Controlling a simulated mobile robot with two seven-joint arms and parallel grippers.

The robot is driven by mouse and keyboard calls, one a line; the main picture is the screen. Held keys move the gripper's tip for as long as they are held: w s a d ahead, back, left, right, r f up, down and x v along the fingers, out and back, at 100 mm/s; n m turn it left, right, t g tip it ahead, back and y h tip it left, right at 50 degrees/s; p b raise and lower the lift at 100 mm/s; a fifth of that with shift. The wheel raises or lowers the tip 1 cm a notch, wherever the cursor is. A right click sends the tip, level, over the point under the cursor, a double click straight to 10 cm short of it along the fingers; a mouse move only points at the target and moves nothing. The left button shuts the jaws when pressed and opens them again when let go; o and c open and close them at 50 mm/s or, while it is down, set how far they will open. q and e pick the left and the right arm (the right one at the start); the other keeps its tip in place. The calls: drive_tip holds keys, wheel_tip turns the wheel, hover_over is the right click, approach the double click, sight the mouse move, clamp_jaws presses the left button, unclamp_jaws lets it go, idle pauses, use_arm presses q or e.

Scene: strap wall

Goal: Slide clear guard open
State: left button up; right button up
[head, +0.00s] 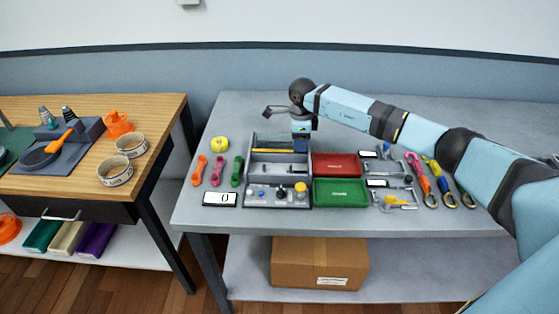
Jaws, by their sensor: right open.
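A grey bench machine (279,169) stands at the middle of the grey table. It has raised side walls, a yellow strip across it and a front panel (278,196) with knobs. The clear guard does not stand out from the machine at this size, so I cannot tell its position. My right gripper (300,146) points down at the machine's back right corner. Its fingertips are small and partly hidden, and I cannot tell whether they touch anything. Nothing shows held in it. My left gripper is not in view.
A red tray (336,165) and a green tray (339,192) adjoin the machine's right side. Pink, green and orange straps and a display (220,199) lie left. Carabiner straps (432,181) lie right. A wooden table (70,180) stands left, across a gap.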

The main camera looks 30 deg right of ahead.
drive_tip(key=shift+r+p, duration=1.2)
drive_tip(key=shift+r, duration=1.3)
drive_tip(key=shift+c, duration=1.3)
drive_tip(key=shift+r, duration=0.15)
drive_tip(key=c, duration=0.3)
wheel_tip(320, 180, up, 6)
drive_tip(key=p, duration=0.3)
drive_tip(key=shift+c, duration=0.4)
drive_tip(key=shift+f, duration=0.2)
